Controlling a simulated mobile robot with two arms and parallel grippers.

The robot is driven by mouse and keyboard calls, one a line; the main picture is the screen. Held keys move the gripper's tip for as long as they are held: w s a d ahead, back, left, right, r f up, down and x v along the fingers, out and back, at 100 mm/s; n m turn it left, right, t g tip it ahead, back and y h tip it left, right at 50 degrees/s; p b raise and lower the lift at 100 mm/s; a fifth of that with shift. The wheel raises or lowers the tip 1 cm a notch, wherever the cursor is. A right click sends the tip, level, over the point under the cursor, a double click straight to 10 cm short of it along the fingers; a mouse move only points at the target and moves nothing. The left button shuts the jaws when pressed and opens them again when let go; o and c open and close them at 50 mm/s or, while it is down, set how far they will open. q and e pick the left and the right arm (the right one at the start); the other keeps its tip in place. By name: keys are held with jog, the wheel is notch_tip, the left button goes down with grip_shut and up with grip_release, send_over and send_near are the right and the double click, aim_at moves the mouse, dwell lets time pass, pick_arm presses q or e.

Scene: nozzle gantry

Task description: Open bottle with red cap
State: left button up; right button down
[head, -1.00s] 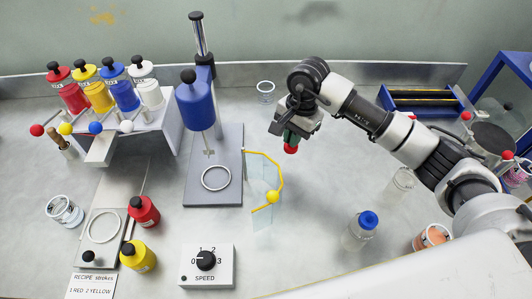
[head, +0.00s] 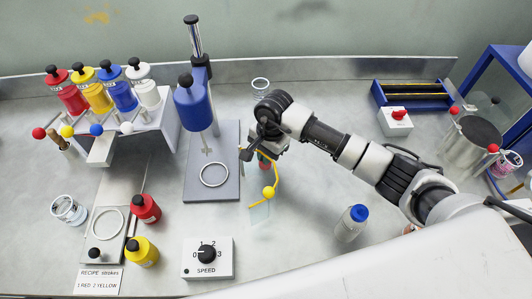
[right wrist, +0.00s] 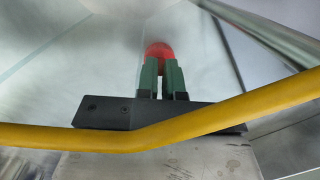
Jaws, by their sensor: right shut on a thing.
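My right gripper (head: 263,158) is shut on a small red rounded piece (right wrist: 159,50). The piece shows between the green fingertips (right wrist: 161,66) in the right wrist view and looks like a cap. No bottle shows under it. The gripper is above the table, close to the right side of the mixer's grey base, at a yellow bent bar (head: 274,178). This bar crosses the front of the right wrist view. A clear bottle with a blue cap (head: 351,224) stands at the right. No bottle with a red cap is clearly visible. My left gripper is not in view.
A mixer with a blue motor (head: 194,105) stands left of the gripper. Capped red (head: 146,208) and yellow (head: 141,251) bottles stand at the front left. A speed box (head: 207,258) is in front. A white box with a red button (head: 396,121) stands at the back right.

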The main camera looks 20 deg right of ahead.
jog(key=c, duration=1.3)
grip_release()
jog(key=shift+o, duration=0.2)
jog(key=shift+r, duration=0.1)
